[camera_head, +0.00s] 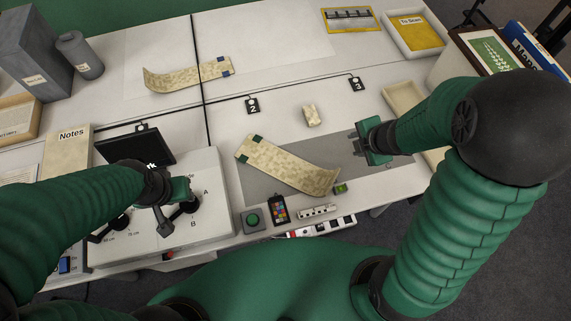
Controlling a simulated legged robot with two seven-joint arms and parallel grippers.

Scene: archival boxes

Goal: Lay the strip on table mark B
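Two beige patterned strips are in view. One strip (285,163) has green end tabs and lies on a grey mat (262,190) at the front, its right end curling up. The other strip (188,76) has blue tabs at one end and lies on the back table, its left end curled. The letter B (193,225) is printed on a white panel at the front left, below a letter A (206,191). My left gripper (168,222) is over this panel, left of the B; its opening is unclear. My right gripper (356,142) looks open and empty, right of the front strip and apart from it.
A small beige block (311,115) stands behind the mat. Black tags 2 (253,105) and 3 (357,84) stand along a dark line. A green button box (253,219), colour card (279,208) and small green level (341,188) sit at the front edge. Grey boxes fill the back left.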

